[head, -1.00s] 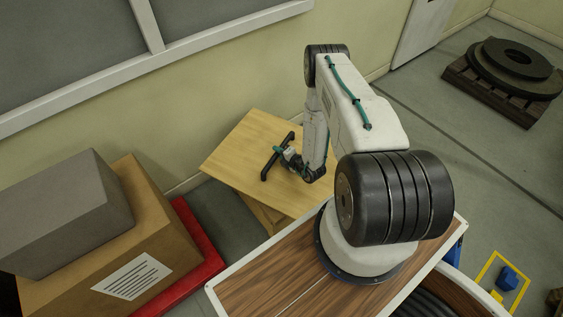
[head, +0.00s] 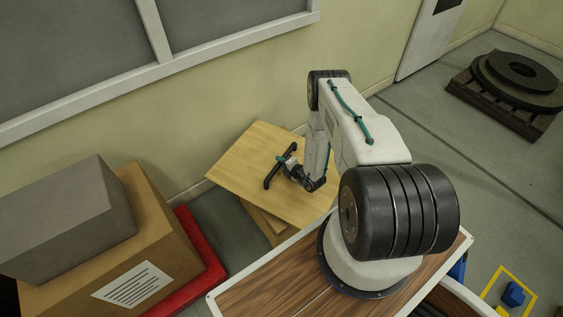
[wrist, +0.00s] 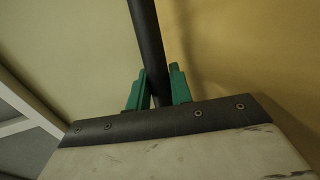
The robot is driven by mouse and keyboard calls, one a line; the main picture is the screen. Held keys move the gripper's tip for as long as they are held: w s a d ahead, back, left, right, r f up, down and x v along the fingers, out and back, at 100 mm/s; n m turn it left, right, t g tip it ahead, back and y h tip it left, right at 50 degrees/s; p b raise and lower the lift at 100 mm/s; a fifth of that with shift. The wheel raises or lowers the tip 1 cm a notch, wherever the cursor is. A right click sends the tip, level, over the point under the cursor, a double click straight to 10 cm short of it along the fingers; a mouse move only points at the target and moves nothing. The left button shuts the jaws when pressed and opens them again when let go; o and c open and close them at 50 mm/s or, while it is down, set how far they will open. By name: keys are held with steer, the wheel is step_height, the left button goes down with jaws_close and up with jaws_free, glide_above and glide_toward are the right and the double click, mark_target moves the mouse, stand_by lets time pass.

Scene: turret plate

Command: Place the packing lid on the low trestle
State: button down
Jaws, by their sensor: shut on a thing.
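The packing lid (head: 236,165) appears as a broad pale wooden panel beside the wall in the head view, with a dark bar handle (head: 272,176) on its upper face. My gripper (head: 291,168) is shut on this bar. In the wrist view the green fingers (wrist: 158,92) close around the dark bar (wrist: 148,45), with the tan panel (wrist: 245,60) to the right. The low trestle (head: 262,222) shows as a wooden part under the panel's near edge; the rest is hidden. I cannot tell whether panel and trestle touch.
A cardboard box (head: 180,250) with a grey block (head: 65,220) on top stands on a red base (head: 205,270) at left. A pallet with dark discs (head: 520,75) stands at far right. A wall with a window runs behind. Open floor lies to the right.

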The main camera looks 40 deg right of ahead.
steer(key=c, duration=1.3)
jaws_free()
steer(key=shift+o, duration=0.2)
